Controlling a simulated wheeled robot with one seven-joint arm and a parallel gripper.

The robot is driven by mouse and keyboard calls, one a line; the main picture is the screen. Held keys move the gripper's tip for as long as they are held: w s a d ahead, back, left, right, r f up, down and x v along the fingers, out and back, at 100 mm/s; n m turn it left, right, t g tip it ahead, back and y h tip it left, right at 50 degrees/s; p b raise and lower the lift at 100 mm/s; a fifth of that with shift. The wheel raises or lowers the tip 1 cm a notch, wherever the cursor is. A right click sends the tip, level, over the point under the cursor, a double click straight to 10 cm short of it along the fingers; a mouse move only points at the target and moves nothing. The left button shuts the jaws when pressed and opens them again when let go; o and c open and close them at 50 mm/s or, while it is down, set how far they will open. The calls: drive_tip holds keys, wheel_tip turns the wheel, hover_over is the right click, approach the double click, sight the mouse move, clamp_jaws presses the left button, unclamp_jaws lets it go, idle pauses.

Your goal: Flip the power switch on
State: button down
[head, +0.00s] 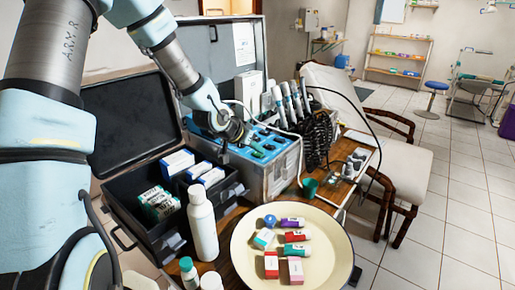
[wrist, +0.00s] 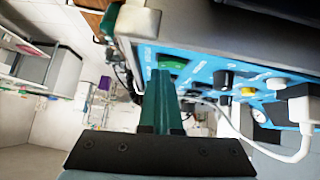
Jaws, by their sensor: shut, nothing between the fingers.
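The portable dental unit (head: 283,172) is a grey metal case with a blue control panel. The blue panel (wrist: 203,68) fills the upper right of the wrist view, with black knobs, a yellow knob and a white plug with a cable. A green switch-like part (wrist: 173,63) sits at the panel's left end, just beyond my fingertips; I cannot tell which way it is set. My gripper (wrist: 161,74) has green fingers, closed together and empty, pointing at the panel near this part. In the head view my gripper (head: 257,152) is over the panel; whether it touches is unclear.
Several handpieces (head: 290,100) and black hoses stand right of the panel. A white cable (wrist: 297,155) loops at its right. An open black case (head: 152,212) with boxes is at left. A white bottle (head: 202,222) and a cream plate (head: 243,252) with small boxes are in front.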

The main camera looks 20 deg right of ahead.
drive_tip(key=shift+f, duration=0.15)
drive_tip(key=shift+s+d+f+b, duration=0.1)
drive_tip(key=shift+s+f+b, duration=0.05)
drive_tip(key=shift+f+b, duration=0.3)
drive_tip(key=shift+r, duration=0.3)
drive_tip(key=shift+p, duration=0.3)
drive_tip(key=shift+w+a+r+p, duration=0.2)
drive_tip(key=shift+w+a+p, duration=0.2)
drive_tip(key=shift+w+p, duration=0.3)
